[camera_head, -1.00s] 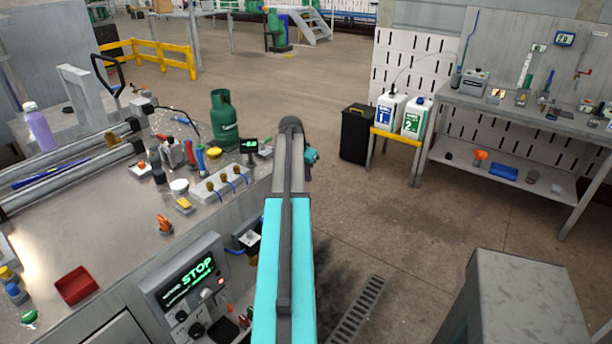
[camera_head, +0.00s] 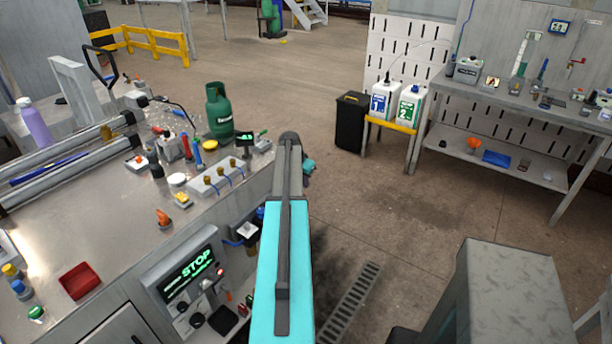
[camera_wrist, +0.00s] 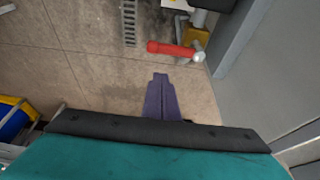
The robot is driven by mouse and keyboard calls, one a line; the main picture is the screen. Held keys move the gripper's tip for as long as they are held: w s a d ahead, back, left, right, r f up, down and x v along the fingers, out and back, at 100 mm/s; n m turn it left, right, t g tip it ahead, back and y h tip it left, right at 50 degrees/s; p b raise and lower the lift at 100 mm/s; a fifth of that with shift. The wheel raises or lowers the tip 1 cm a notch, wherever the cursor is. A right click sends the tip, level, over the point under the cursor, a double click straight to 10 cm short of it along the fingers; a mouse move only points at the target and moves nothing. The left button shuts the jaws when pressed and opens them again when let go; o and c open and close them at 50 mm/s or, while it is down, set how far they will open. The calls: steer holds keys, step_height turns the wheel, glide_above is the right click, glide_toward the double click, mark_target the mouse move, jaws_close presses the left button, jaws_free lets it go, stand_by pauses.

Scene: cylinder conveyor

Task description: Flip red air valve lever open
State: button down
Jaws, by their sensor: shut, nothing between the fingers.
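The red air valve lever (camera_wrist: 172,48) shows in the wrist view as a red bar lying nearly level, pointing left from a metal pivot on a yellow valve body (camera_wrist: 196,38). My gripper (camera_wrist: 160,76) is shut and empty, its purple fingers together below and slightly left of the lever in the picture, with a visible gap to it. In the head view my teal arm hides most of the gripper, and I cannot make out the lever.
A steel workbench (camera_head: 110,240) with a lit STOP panel (camera_head: 188,272) and a green gas bottle (camera_head: 219,112) is at left. A grey wall or cabinet side (camera_wrist: 262,70) stands right of the valve. The floor beyond my arm is clear, with a drain grate (camera_head: 350,300).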

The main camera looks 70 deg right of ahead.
steer(key=shift+w+a+f+p, duration=0.15)
steer(key=shift+a+p, duration=0.1)
steer(key=shift+a, duration=0.4)
steer(key=shift+w+a+f+p, duration=0.15)
steer(key=shift+a+p, duration=0.1)
steer(key=shift+a, duration=0.4)
steer(key=shift+s, duration=0.15)
